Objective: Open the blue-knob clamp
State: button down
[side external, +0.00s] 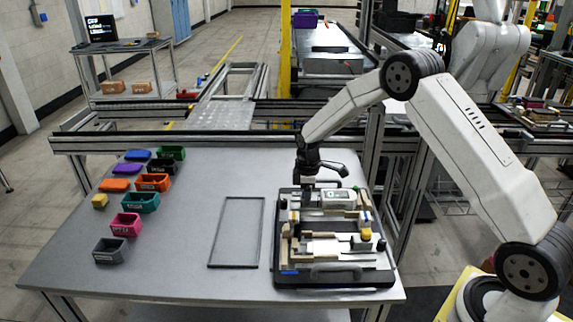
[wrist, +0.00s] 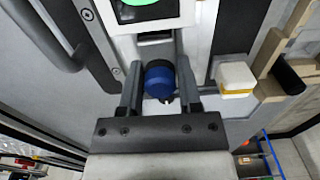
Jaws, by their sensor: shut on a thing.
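The blue knob (wrist: 160,80) of the clamp shows in the wrist view, between the two fingers of my gripper (wrist: 158,88). The fingers are shut on the knob, one on each side. In the side view my gripper (side external: 308,185) reaches down to the back left part of the pallet fixture (side external: 334,273). The blue knob is hidden or too small to make out there. In the wrist view, a white block with a green round spot (wrist: 140,8) lies just beyond the knob.
A white-and-yellow knob (wrist: 236,78) stands right of my gripper in the wrist view. A black handle (wrist: 45,35) is at the left. In the side view, an empty dark-framed plate (side external: 237,232) lies left of the fixture, and several small coloured bins (side external: 140,203) stand farther left.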

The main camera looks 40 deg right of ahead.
jog(key=shift+w+a, duration=0.65)
jog(key=shift+c, duration=2.2)
grip_release()
jog(key=shift+r, duration=0.1)
notch_tip(320, 180, up, 8)
